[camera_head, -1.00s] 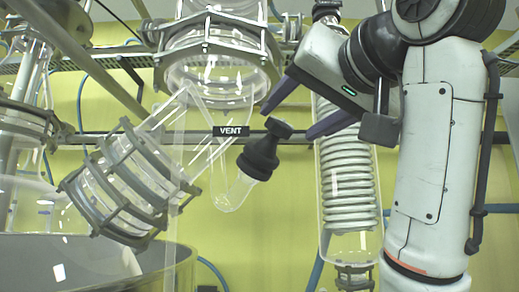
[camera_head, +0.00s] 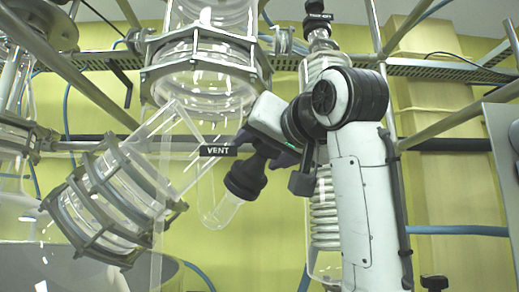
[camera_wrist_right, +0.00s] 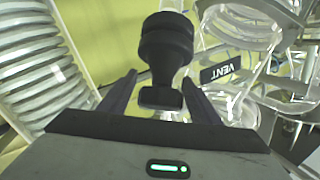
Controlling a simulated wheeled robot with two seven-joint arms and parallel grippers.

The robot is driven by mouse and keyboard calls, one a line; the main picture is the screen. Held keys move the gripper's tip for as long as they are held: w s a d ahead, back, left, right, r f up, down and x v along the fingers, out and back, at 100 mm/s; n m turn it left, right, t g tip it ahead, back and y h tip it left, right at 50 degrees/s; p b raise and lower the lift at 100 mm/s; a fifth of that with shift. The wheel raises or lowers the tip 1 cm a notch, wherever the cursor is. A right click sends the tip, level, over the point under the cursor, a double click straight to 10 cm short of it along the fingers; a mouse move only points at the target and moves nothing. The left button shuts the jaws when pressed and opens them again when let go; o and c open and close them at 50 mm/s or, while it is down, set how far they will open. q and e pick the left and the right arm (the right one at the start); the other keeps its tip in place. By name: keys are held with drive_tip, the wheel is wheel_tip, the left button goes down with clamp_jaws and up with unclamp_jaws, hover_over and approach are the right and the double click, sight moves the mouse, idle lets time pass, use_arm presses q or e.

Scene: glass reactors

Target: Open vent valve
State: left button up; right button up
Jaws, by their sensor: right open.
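The black vent valve (camera_head: 244,178) sits tilted on a short glass side tube, beside a black label reading VENT (camera_head: 217,151). My right gripper (camera_head: 264,152) is open at the valve's upper end and partly covers its handle in the head view. In the right wrist view, the valve (camera_wrist_right: 165,42) is straight ahead, with its handle (camera_wrist_right: 160,97) between the two spread fingers of the right gripper (camera_wrist_right: 159,78). Gaps show on both sides of the handle. My left gripper is not in view.
A large clamped glass vessel (camera_head: 205,82) hangs just above the valve. A tilted clamped glass section (camera_head: 105,205) is at the left. A coiled glass condenser (camera_head: 325,215) stands close behind my right arm. A metal rail (camera_head: 425,68) crosses behind.

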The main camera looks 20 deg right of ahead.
sight(247, 163)
drive_tip(key=c, duration=1.1)
drive_tip(key=shift+o, duration=0.2)
drive_tip(key=shift+n+y, duration=0.5)
drive_tip(key=n+y, duration=0.2)
drive_tip(key=shift+a+n, duration=0.25)
drive_tip(key=shift+n, duration=0.15)
drive_tip(key=n+y, duration=0.3)
drive_tip(key=n+g+y, duration=0.1)
drive_tip(key=n, duration=0.1)
drive_tip(key=shift+s+a+r+y, duration=0.2)
drive_tip(key=shift+a+y, duration=0.2)
drive_tip(key=n+g+y, duration=0.1)
drive_tip(key=n, duration=0.1)
drive_tip(key=n+g+y, duration=0.1)
drive_tip(key=n, duration=0.1)
drive_tip(key=a+n+g+y, duration=0.1)
drive_tip(key=n+y, duration=0.1)
drive_tip(key=shift+s+n+g, duration=0.3)
drive_tip(key=shift+s+g, duration=0.05)
drive_tip(key=shift+g, duration=0.05)
drive_tip(key=shift+s+a+f+n+g+y, duration=0.1)
drive_tip(key=shift+n+g+y, duration=0.2)
drive_tip(key=shift+n+g, duration=0.4)
drive_tip(key=shift+s+a+f+n+g+y, duration=0.15)
drive_tip(key=shift+n+g+y, duration=0.25)
drive_tip(key=shift+n, duration=0.5)
drive_tip(key=shift+s+r+n+g+y, duration=0.1)
drive_tip(key=shift+n+g+y, duration=0.1)
drive_tip(key=shift+n+g, duration=0.55)
